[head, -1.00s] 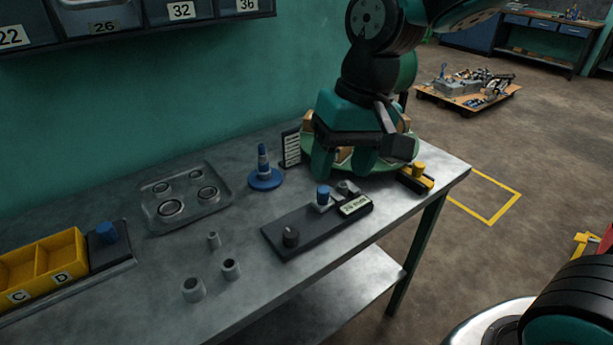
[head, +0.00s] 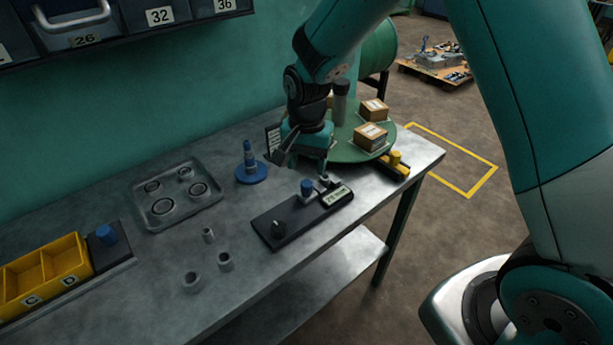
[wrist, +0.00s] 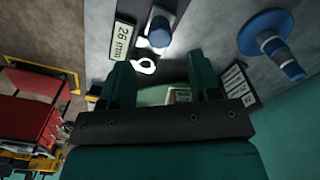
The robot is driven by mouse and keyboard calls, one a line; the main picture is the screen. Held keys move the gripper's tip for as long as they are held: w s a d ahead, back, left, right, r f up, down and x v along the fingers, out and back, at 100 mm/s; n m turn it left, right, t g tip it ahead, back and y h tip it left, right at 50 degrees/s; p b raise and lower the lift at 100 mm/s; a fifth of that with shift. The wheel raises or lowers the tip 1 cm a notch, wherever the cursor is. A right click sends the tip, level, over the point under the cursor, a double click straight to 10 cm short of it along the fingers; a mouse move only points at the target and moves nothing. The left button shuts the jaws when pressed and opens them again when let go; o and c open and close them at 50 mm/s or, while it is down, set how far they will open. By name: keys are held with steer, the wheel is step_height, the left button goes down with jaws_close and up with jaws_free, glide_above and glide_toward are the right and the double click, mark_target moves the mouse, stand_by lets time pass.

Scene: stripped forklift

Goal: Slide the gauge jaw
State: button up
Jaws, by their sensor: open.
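The gauge (head: 268,222) is a long dark base on the bench. Its blue-knobbed jaw (head: 307,189) stands toward the far right end, beside a small grey piece and a white label plate (head: 337,195). In the wrist view the blue knob (wrist: 160,32) is ahead of the fingers, and the label (wrist: 123,40) reads 26 mm. My gripper (head: 305,163) hangs just behind the gauge's right end, open. Its fingers (wrist: 162,78) have nothing visible between them near the tips.
A blue cone-like stand (head: 250,170) is left of my gripper. A green turntable (head: 345,150) with boxes and a yellow-black block (head: 395,165) are to the right. A metal tray (head: 160,213), several grey sleeves (head: 226,262) and yellow bins (head: 45,268) lie left.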

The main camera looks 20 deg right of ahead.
mark_target(307, 182)
steer(key=shift+f+p, duration=0.35)
steer(key=shift+f, duration=2.45)
